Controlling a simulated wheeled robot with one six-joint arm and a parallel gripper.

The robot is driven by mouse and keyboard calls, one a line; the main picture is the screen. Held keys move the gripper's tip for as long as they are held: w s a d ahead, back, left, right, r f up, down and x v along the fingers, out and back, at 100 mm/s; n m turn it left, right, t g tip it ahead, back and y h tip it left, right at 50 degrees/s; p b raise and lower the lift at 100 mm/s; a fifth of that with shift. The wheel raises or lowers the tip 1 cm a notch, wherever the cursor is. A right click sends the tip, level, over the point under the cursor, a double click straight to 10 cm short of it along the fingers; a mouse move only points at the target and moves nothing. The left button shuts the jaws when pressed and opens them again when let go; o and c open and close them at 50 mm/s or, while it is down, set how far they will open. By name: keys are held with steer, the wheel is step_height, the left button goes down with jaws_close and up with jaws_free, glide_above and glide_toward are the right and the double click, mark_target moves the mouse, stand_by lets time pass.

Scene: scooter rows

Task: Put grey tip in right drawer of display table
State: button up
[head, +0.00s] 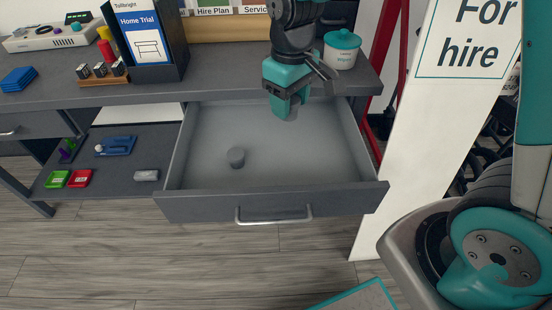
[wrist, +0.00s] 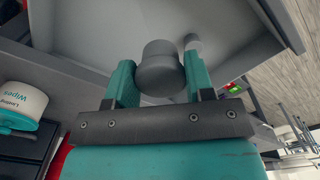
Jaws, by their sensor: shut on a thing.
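My gripper (head: 287,100) is over the back part of the open right drawer (head: 271,205) of the display table (head: 219,75). Its teal fingers are shut on a grey tip, a short stepped cylinder, which shows between them in the wrist view (wrist: 160,69). In the head view this tip is mostly hidden by the fingers. I cannot tell how high the held tip is above the drawer floor.
A wipes tub (head: 341,49) stands on the tabletop right of my arm. A Home Trial leaflet holder (head: 150,42) stands at left. A white For hire board (head: 425,130) is close to the drawer's right side. The lower shelf (head: 108,188) holds several small coloured items. The drawer floor is otherwise clear.

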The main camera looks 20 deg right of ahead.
step_height(320, 180, down, 19)
steer(key=b, duration=0.4)
steer(key=shift+b, duration=0.35)
steer(key=shift+f, duration=0.1)
steer(key=o, duration=0.9)
step_height(320, 180, up, 12)
steer(key=p, duration=0.4)
steer(key=s+a+r+y, duration=0.1)
steer(key=s+r, duration=0.4)
steer(key=s, duration=0.1)
steer(key=s+a+r+n+y, duration=0.1)
steer(key=s+a+r, duration=0.1)
steer(key=s+r, duration=0.3)
steer(key=s+a+r+y, duration=0.1)
steer(key=s+r+y, duration=0.1)
steer(key=s+r, duration=0.2)
steer(key=shift+s+a+r+n, duration=0.15)
steer(key=shift+s+r+n, duration=0.05)
steer(key=shift+s, duration=0.7)
steer(key=shift+s+a+r+n, duration=0.1)
steer(key=shift+s+r+n, duration=0.1)
steer(key=shift+s, duration=0.7)
